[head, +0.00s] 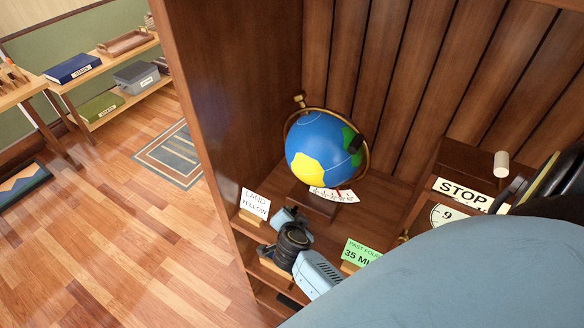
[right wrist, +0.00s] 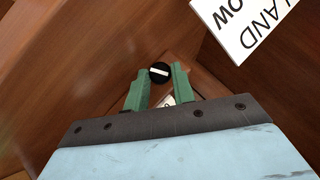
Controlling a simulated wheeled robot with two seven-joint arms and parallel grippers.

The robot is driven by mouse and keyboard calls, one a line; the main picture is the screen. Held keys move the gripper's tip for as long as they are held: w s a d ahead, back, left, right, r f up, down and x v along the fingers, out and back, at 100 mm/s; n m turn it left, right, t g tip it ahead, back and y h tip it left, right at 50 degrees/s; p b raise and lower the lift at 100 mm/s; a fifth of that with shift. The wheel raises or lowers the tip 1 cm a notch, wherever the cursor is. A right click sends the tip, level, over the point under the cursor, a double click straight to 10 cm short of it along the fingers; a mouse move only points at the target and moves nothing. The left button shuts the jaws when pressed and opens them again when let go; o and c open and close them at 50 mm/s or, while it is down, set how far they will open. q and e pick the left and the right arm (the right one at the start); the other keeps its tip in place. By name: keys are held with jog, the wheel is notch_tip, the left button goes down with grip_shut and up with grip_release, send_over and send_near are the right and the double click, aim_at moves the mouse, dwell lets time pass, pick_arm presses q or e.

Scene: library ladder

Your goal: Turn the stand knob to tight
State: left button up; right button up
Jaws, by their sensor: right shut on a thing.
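The stand knob (right wrist: 159,72) is black and round with a white bar across its face, which lies nearly level in the right wrist view. It sits between the green fingertips of my right gripper (right wrist: 160,78), which is shut on it. In the head view my right gripper (head: 291,238) is at the front edge of the shelf, below the globe (head: 320,147), and hides the knob. My left gripper is out of view.
A LAND YELLOW card (head: 255,204) stands just left of my gripper; it also shows close by in the right wrist view (right wrist: 243,22). A green card (head: 358,253) stands to the right, near a STOP sign (head: 462,193). The cabinet's side wall (head: 235,90) is at the left.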

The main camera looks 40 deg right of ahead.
jog(key=o, duration=1)
jog(key=shift+c, duration=0.2)
jog(key=shift+f+g, duration=0.1)
jog(key=shift+g, duration=0.2)
